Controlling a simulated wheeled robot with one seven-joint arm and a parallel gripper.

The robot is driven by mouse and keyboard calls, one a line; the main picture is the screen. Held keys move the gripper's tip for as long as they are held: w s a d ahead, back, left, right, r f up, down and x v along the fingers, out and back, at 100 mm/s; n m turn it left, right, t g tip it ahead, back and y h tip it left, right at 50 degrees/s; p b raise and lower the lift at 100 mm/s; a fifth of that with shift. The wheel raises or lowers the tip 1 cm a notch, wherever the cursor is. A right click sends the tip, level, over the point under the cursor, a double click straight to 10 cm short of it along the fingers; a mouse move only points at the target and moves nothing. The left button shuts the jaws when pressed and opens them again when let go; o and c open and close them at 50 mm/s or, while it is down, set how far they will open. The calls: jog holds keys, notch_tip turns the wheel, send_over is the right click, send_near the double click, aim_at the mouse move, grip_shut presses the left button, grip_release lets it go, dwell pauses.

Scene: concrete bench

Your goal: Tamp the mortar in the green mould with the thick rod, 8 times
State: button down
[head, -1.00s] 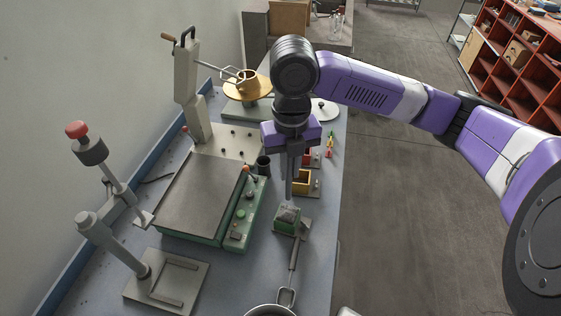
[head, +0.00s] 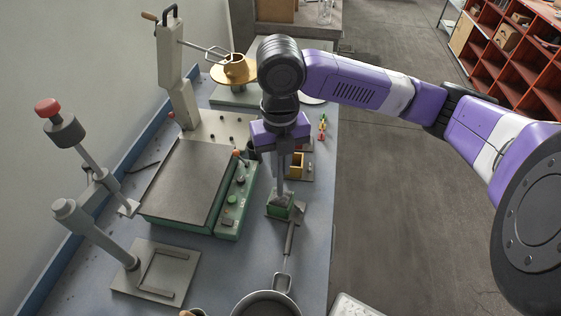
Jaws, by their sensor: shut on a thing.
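The green mould (head: 280,210) stands on the bench below my gripper, with grey mortar (head: 284,199) showing at its top. My gripper (head: 280,154) points down above the mould and is shut on the upright thick rod (head: 280,174). The rod's lower end meets the mortar in the picture. How deep it goes cannot be told. My wrist hides the rod's upper part and the fingertips are hard to make out.
A trowel (head: 289,238) and a pan (head: 266,304) lie in front. A green-sided machine (head: 187,185) is close on the left, with a lever press (head: 97,205) beyond. The bench's right strip is clear.

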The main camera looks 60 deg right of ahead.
jog(key=shift+f+b, duration=1.8)
jog(key=shift+f, duration=0.15)
jog(key=r+p, duration=0.3)
jog(key=r, duration=0.1)
jog(key=shift+w+d, duration=0.15)
jog(key=shift+d, duration=0.15)
notch_tip(320, 180, down, 4)
jog(key=b, duration=0.4)
notch_tip(320, 180, up, 4)
jog(key=p, duration=0.3)
jog(key=shift+r, duration=0.1)
